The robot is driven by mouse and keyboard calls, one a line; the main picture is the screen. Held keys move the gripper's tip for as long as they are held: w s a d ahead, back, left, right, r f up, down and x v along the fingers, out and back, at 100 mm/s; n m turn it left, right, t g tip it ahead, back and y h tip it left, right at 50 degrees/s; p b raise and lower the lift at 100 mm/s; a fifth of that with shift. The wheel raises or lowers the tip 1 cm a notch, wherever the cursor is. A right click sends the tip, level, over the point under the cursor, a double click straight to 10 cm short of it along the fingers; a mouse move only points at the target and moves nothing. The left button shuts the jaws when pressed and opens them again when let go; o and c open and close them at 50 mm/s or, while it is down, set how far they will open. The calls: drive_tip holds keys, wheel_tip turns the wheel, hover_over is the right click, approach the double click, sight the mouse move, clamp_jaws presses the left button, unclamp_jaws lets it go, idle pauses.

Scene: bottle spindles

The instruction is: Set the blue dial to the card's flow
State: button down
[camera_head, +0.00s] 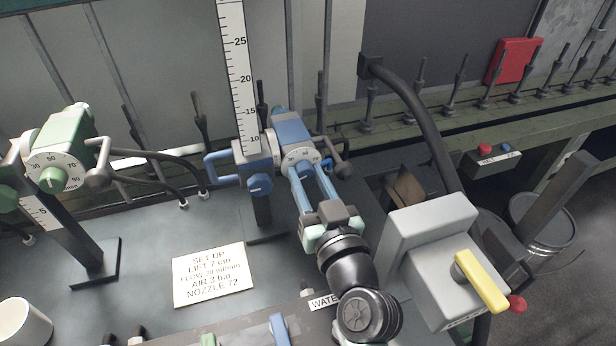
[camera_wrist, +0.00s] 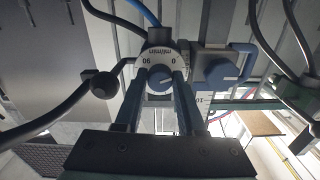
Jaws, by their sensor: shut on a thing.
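The blue dial (camera_head: 299,157) has a round white scale face and a blue knob, on a blue and grey valve body beside the tall ruler. In the wrist view the dial (camera_wrist: 161,77) is upside down, with "0" and "90" marks and small unit lettering. My gripper (camera_head: 305,173) reaches up from below, its two blue fingers shut on the knob, one on each side. The fingers hide part of the scale, and I cannot read the exact setting. The white card (camera_head: 211,275) lists lift 7 cm, flow, air 3 bar and nozzle 72; its flow number is blurred.
A second blue knob and handle (camera_head: 259,183) sit just left of the dial. A green dial (camera_head: 52,177) stands on a post at left. A grey box with a yellow lever (camera_head: 482,280) is right of my arm. Dark hoses curve around the valve.

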drive_tip(key=m, duration=0.6)
drive_tip(key=shift+p, duration=0.35)
drive_tip(key=m+p, duration=0.1)
drive_tip(key=m, duration=0.5)
drive_tip(key=shift+y+p, duration=0.3)
drive_tip(key=shift+p, duration=0.05)
drive_tip(key=shift+m, duration=0.4)
drive_tip(key=c, duration=0.5)
unclamp_jaws()
drive_tip(key=shift+s, duration=0.15)
drive_tip(key=b+v, duration=0.2)
drive_tip(key=v, duration=1)
drive_tip(key=shift+s, duration=0.35)
